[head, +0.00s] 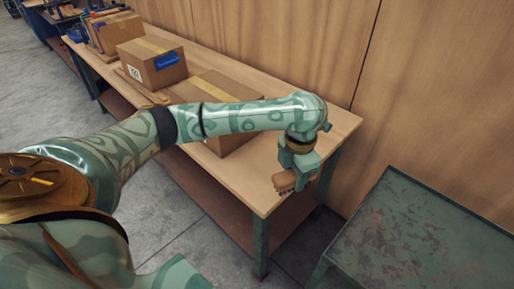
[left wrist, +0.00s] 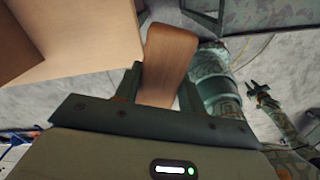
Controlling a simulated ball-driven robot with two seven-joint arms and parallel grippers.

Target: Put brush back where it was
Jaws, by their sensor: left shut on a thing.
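The brush (head: 285,182) has a brown wooden body with dark bristles. My left gripper (head: 297,176) is shut on it and holds it near the front right corner of the workbench (head: 343,124). In the left wrist view the flat wooden back of the brush (left wrist: 168,58) sticks out between the two fingers of my left gripper (left wrist: 160,92). The bristles are hidden there. My right gripper (left wrist: 259,90) appears small and dark at the right of the left wrist view, away from the brush; its opening is too small to judge.
Cardboard boxes stand along the bench, one with a blue item (head: 167,59) on it; my left arm partly covers the nearest box (head: 222,85). A worn green metal table (head: 425,240) stands at the lower right. A wooden wall (head: 290,40) runs behind. The bench's right end is clear.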

